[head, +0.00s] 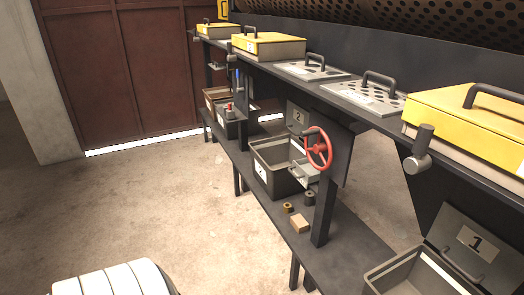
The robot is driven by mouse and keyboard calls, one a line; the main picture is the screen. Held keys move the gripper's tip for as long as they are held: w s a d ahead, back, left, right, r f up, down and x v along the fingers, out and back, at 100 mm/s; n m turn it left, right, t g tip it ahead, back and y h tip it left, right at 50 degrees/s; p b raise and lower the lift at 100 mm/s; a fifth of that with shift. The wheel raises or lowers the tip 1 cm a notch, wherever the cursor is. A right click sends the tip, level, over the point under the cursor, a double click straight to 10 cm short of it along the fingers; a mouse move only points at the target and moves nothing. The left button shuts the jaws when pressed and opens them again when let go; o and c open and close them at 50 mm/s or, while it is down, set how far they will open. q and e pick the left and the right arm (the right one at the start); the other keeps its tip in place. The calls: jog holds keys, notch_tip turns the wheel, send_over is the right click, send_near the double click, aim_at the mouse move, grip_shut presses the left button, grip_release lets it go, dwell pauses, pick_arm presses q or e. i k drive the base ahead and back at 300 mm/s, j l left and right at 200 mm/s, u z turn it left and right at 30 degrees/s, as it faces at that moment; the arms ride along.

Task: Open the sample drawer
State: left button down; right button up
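No thing in view is plainly marked as the sample drawer. A small grey tray-like part (304,170) sits by the red handwheel (319,149) at the middle post; I cannot tell if it is a drawer. Behind it stands an open dark grey bin (272,174) on the lower shelf, with a plate marked 2 (299,116) above it. Another open grey bin (408,274) is at the bottom right, with a plate marked 1 (474,242). Neither of my grippers is in view.
Yellow-topped boxes with handles (268,44) and perforated plates (370,96) line the dark upper rail. A grey knob (417,158) juts from its front. A small block (300,223) lies on the lower shelf (345,250). The concrete floor (170,200) at left is mostly clear.

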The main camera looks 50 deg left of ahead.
aim_at(303, 170)
jog(key=u, duration=1.35)
jog(key=z, duration=0.3)
